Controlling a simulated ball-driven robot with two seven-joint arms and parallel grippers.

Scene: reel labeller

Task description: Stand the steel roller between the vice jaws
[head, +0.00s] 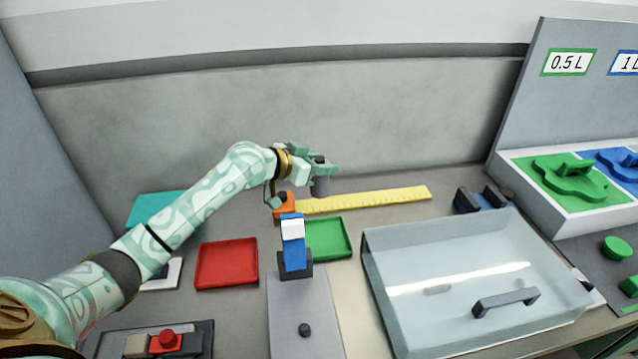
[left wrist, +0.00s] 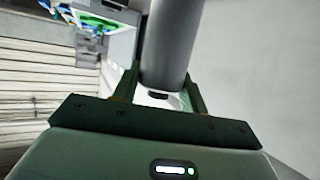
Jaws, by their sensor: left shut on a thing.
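The steel roller (head: 320,186) is a dark grey cylinder. It hangs roughly upright in my left gripper (head: 316,168), above the back of the bench near the yellow ruler. In the left wrist view the roller (left wrist: 168,45) shows large between the two fingers of the left gripper (left wrist: 161,92), which are shut on it. The vice (head: 483,199), blue with dark jaws, stands at the back right of the bench, well to the right of the roller. The gap between its jaws looks empty, though it is small in view. My right gripper is not in view.
A yellow ruler (head: 365,200) lies along the back. A clear lidded box (head: 375,285) with a handle stands in front of the vice. Red (head: 227,264) and green (head: 348,240) trays and an upright blue-and-white device (head: 293,243) are below the arm. A grey panel (head: 570,100) rises at right.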

